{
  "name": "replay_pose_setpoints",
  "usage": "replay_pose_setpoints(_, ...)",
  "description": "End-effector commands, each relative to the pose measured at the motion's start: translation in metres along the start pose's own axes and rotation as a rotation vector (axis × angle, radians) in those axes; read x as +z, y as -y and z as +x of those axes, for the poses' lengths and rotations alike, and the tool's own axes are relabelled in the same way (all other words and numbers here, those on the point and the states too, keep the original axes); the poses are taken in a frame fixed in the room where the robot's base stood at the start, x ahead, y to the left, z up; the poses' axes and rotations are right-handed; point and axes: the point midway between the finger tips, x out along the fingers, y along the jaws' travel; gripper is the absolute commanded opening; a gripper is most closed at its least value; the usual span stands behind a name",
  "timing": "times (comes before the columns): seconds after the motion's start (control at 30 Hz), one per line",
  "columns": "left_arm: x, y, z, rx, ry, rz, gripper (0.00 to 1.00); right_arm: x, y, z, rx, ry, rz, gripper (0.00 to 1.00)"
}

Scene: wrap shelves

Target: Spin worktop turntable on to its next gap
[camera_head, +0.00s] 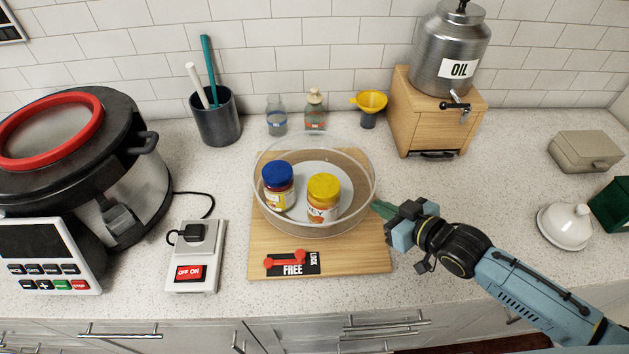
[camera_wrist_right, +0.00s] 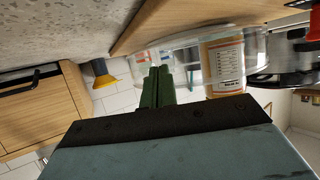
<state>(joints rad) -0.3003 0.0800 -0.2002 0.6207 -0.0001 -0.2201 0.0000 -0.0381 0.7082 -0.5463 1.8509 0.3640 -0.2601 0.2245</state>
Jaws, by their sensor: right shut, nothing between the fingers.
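The turntable (camera_head: 262,211) is a round clear-walled tray on a wooden board (camera_head: 360,258) in the middle of the worktop. A blue-lidded jar (camera_head: 278,187) and a yellow-lidded jar (camera_head: 323,198) stand in it. A red lever (camera_head: 285,260) lies on the board's front plate, over the side marked FREE. My right gripper (camera_head: 382,209) is shut and empty, its green fingertips at the right side of the tray wall. In the right wrist view the shut fingers (camera_wrist_right: 157,88) overlap the clear wall; I cannot tell whether they touch it. My left gripper is not in view.
A wooden stand (camera_head: 428,120) with an oil tank (camera_head: 448,55) is behind right. A yellow funnel (camera_head: 370,103), two small bottles and a utensil cup (camera_head: 216,118) stand behind. A switch box (camera_head: 195,262) and large cooker (camera_head: 110,160) are left. A white dome (camera_head: 565,225) is far right.

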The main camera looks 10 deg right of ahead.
Motion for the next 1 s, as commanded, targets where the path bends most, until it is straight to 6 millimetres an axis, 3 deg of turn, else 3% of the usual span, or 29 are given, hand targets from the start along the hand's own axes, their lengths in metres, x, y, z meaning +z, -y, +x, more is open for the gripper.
replay_pose_setpoints(0.37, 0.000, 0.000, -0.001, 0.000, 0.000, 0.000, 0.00, 0.001, 0.002, -0.001, 0.000, 0.000, 0.000, 0.00)
replay_pose_setpoints(1.0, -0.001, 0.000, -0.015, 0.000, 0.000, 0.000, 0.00, 0.001, 0.024, -0.004, 0.000, -0.003, -0.001, 0.00)
